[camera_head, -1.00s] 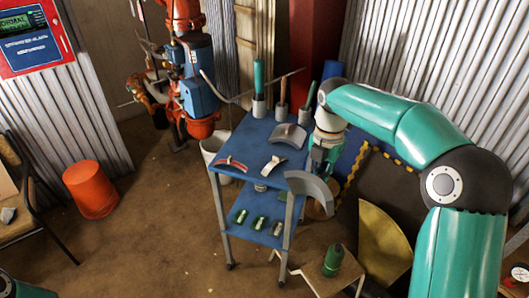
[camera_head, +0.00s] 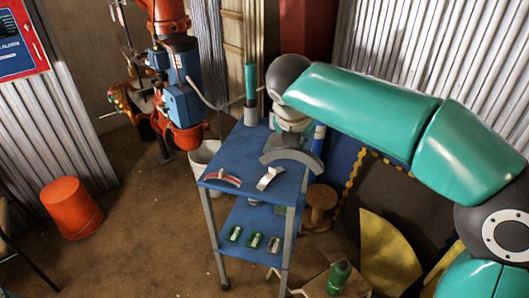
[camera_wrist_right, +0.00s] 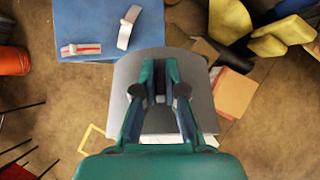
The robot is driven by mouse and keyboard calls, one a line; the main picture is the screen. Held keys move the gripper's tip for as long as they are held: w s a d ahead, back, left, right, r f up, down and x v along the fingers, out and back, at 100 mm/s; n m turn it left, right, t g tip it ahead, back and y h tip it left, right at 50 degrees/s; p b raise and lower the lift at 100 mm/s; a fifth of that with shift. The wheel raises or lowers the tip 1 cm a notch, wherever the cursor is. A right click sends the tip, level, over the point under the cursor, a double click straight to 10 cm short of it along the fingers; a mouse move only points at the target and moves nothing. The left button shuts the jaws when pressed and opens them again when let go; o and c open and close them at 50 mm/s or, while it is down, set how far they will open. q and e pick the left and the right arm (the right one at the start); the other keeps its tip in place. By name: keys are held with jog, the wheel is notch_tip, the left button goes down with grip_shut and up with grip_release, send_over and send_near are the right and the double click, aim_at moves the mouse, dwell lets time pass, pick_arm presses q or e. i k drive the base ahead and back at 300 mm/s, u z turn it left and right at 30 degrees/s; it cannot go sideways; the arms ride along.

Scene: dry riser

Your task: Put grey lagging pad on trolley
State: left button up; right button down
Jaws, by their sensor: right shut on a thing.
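The grey lagging pad (camera_head: 291,157) is a curved grey shell at the right part of the blue trolley (camera_head: 240,153). My right gripper (camera_wrist_right: 160,98) is shut on the pad. In the right wrist view the pad (camera_wrist_right: 202,100) spans both sides of the fingers, and its far edge overlaps the near edge of the trolley top (camera_wrist_right: 88,20). I cannot tell whether it touches the top. In the head view the arm hides most of the right gripper. My left gripper is not in view.
A red-striped curved piece (camera_head: 222,178) and a pale curved piece (camera_head: 269,178) lie on the trolley top's near part. A teal-handled tool (camera_head: 250,93) stands at its back left. Several green-ended items sit on the lower shelf. An orange bucket (camera_head: 71,207) stands left.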

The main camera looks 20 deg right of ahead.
aim_at(248, 141)
jog(key=u, duration=0.05)
jog(key=i, duration=1.25)
